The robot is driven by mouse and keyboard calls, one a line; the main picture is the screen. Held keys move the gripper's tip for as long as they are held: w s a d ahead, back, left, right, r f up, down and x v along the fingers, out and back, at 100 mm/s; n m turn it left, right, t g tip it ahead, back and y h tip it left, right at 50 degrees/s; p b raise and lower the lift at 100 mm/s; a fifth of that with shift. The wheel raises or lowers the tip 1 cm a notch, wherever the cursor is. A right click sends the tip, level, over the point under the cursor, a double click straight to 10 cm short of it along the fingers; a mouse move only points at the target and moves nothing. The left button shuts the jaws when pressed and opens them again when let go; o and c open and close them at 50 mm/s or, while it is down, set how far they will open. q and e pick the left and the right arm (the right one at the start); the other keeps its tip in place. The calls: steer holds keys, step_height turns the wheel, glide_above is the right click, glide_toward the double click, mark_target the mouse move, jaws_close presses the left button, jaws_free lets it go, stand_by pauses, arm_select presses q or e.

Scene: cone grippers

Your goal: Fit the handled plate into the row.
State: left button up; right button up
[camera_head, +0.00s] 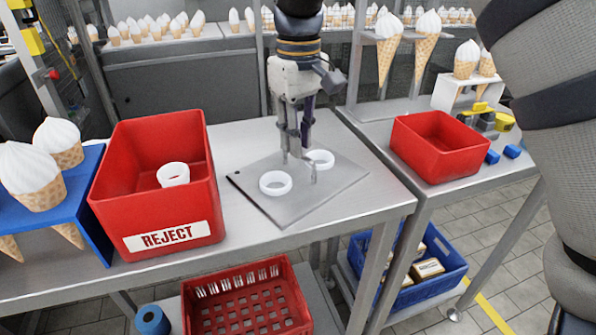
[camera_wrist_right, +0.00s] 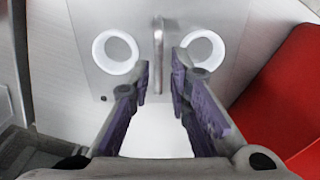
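The handled plate (camera_head: 300,206) is a flat grey metal sheet lying on the steel table. Two white rings stand on it, one left (camera_head: 275,183) and one right (camera_head: 320,159) in the head view. A slim upright bar handle (camera_head: 314,173) rises between them; it also shows in the right wrist view (camera_wrist_right: 158,45). My right gripper (camera_head: 298,153) points down over the plate. In the right wrist view its fingers (camera_wrist_right: 161,75) are apart with nothing held, and the handle lies just ahead of the gap between the tips. I cannot make out a row for the plate. My left gripper is not in view.
A red REJECT bin (camera_head: 115,165) holding a white ring (camera_head: 173,174) stands left of the plate. A smaller red bin (camera_head: 472,160) stands on the right table. Ice-cream cones stand in a blue rack (camera_head: 85,215) at far left. Bare tabletop (camera_head: 340,226) lies in front.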

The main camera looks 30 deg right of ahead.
mark_target(299, 164)
step_height(299, 164, down, 4)
steer(key=shift+d+f, duration=0.1)
jaws_close()
